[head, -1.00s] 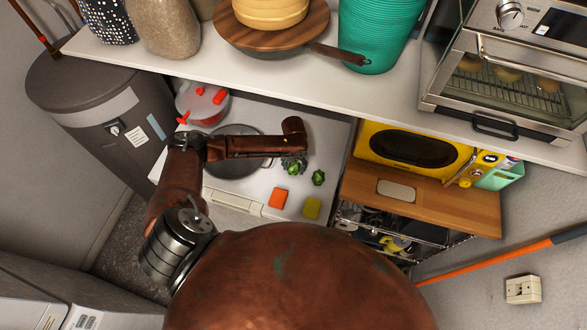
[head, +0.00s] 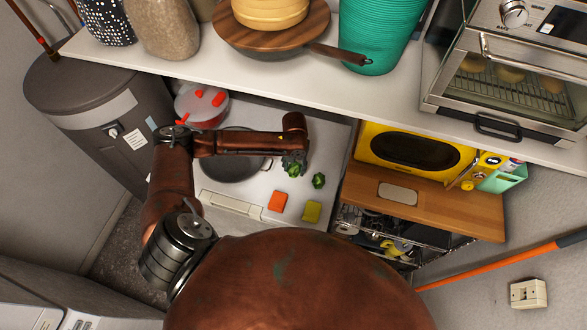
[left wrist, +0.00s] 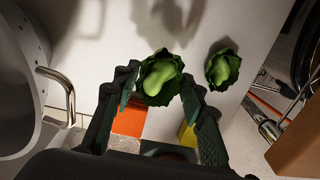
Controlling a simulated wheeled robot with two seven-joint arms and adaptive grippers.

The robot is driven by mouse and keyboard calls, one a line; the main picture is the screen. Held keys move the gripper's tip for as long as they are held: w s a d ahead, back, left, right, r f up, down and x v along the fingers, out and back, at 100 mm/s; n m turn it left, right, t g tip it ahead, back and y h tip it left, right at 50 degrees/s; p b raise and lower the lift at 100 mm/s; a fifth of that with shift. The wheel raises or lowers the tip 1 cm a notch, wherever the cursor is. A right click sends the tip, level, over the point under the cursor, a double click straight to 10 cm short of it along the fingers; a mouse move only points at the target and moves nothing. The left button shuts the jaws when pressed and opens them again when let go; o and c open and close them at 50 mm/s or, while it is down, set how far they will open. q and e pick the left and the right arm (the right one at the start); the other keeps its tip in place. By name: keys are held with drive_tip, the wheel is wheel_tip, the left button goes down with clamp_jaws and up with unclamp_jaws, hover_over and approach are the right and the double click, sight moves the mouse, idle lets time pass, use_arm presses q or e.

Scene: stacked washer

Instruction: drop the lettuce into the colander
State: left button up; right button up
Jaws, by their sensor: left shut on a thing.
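My left gripper (head: 293,158) is shut on one green lettuce (head: 293,169), whose leaves show just below it. In the left wrist view this lettuce (left wrist: 160,78) sits between the fingertips. Whether it is clear of the white surface is hard to tell. A second lettuce (head: 318,181) lies close by on the right and also shows in the left wrist view (left wrist: 222,68). The grey round vessel with side handles, which I take as the colander (head: 228,170), stands left of the gripper. My forearm covers its far part. Its rim and a metal handle show at left in the wrist view (left wrist: 54,92).
An orange block (head: 278,201) and a yellow block (head: 312,211) lie on the white surface (head: 262,181) in front. A white shelf (head: 300,91) overhangs the back. A wooden board (head: 440,204) is at right.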

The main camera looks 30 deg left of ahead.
use_arm(q)
drive_tip(key=s+d+r+b, duration=0.1)
drive_tip(key=s+d+r, duration=0.5)
drive_tip(key=s, duration=0.3)
drive_tip(key=shift+d+r+b, duration=0.3)
drive_tip(key=shift+d+r, duration=0.05)
drive_tip(key=shift+r, duration=0.15)
drive_tip(key=d+n+b, duration=0.1)
drive_tip(key=n+b, duration=0.2)
drive_tip(key=n, duration=0.8)
drive_tip(key=n+b, duration=0.4)
drive_tip(key=n, duration=0.7)
drive_tip(key=w+d+n+b, duration=0.1)
drive_tip(key=n+b, duration=0.3)
drive_tip(key=n, duration=0.7)
drive_tip(key=shift+d+n, duration=0.3)
drive_tip(key=shift+d, duration=0.05)
